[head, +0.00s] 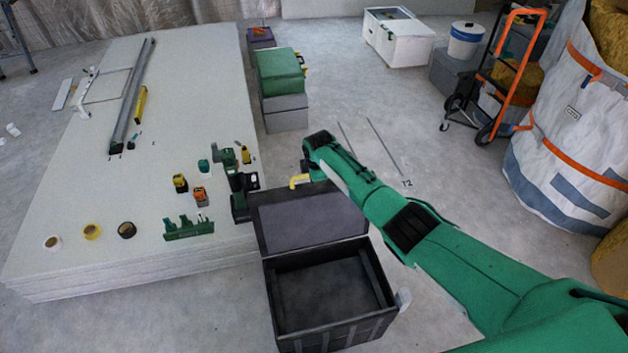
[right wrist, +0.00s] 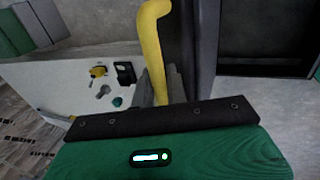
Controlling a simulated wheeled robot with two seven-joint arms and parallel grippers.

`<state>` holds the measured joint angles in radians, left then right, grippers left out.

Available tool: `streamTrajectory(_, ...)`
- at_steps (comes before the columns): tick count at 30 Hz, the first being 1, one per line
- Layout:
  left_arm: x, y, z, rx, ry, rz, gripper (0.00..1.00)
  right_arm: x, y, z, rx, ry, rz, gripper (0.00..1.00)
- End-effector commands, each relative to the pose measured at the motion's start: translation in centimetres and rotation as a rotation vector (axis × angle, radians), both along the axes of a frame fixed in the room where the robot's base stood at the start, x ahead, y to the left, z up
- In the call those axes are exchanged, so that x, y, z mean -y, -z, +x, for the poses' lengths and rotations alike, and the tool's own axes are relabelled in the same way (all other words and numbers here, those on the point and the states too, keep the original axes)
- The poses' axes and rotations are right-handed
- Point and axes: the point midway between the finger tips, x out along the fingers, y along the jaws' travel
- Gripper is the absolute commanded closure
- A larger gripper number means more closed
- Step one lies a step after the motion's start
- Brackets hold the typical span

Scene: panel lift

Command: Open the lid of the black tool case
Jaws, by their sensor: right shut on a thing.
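The black tool case (head: 283,310) stands on the floor in front, and its dark empty interior shows. Its lid (head: 308,218) is swung up and back, away from the opening, in the head view. A yellow handle (head: 299,180) sits at the lid's far edge; it shows large in the right wrist view (right wrist: 152,45). My right gripper (right wrist: 165,88) is shut on the yellow handle; in the head view my green arm reaches over from the right and partly hides the grip. My left gripper is not in view.
A stack of white panels (head: 120,240) stands left of the case, with a green cordless drill (head: 238,185), tape rolls and small tools on top. A green case on grey boxes (head: 280,72) stands behind. An orange hand truck (head: 505,75) and white bulk bag (head: 570,140) stand right.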

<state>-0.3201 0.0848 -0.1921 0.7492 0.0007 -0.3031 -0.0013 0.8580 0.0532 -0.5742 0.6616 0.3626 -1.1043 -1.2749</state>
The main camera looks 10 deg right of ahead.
Motion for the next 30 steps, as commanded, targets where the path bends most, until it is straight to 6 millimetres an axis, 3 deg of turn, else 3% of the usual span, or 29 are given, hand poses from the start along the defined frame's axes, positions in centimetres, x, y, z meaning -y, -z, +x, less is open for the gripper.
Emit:
streamTrajectory(14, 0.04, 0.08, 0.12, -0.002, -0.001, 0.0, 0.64, 0.03, 0.14, 0.11, 0.0, -0.001, -0.001, 1.0)
streamTrajectory(15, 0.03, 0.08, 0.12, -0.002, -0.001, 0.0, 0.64, 0.03, 0.14, 0.11, 0.0, -0.001, -0.001, 0.8)
streamTrajectory(17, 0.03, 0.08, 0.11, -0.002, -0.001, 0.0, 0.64, 0.03, 0.14, 0.11, 0.0, -0.001, -0.001, 0.68)
streamTrajectory(30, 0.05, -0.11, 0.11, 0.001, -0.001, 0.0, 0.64, 0.03, -0.48, -0.02, 0.001, -0.001, 0.0, 0.68)
